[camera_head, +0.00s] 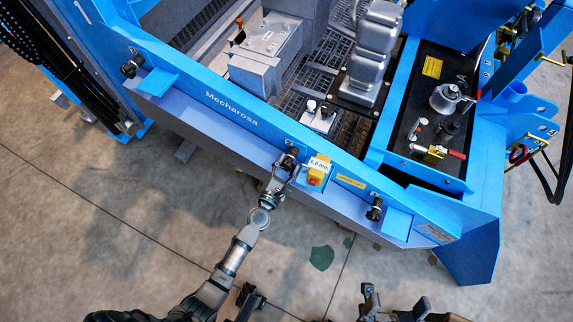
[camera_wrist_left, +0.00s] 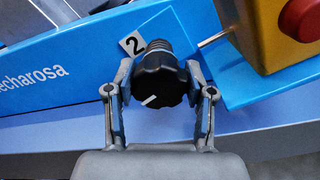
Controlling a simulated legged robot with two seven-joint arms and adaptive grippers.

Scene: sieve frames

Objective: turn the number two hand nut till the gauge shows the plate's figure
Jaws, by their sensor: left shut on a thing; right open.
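The number two hand nut (camera_wrist_left: 158,80) is a black lobed knob with a white mark on its face, on a threaded stud beside a white "2" tag (camera_wrist_left: 133,43). My left gripper (camera_wrist_left: 157,92) is shut on it, one finger on each side. In the head view the left gripper (camera_head: 284,176) reaches the blue frame's front beam and partly hides the nut. A white panel (camera_head: 319,163) reading about "6.0 mm" tops a yellow box with a red button (camera_head: 315,178). I cannot tell whether it is the gauge or the plate. My right gripper (camera_head: 393,303) is open and empty, low in the head view.
Similar black hand nuts sit at the beam's left (camera_head: 131,66) and right (camera_head: 375,209). A yellow label (camera_head: 350,181), too small to read, is right of the box. The yellow box stands close beside my left gripper.

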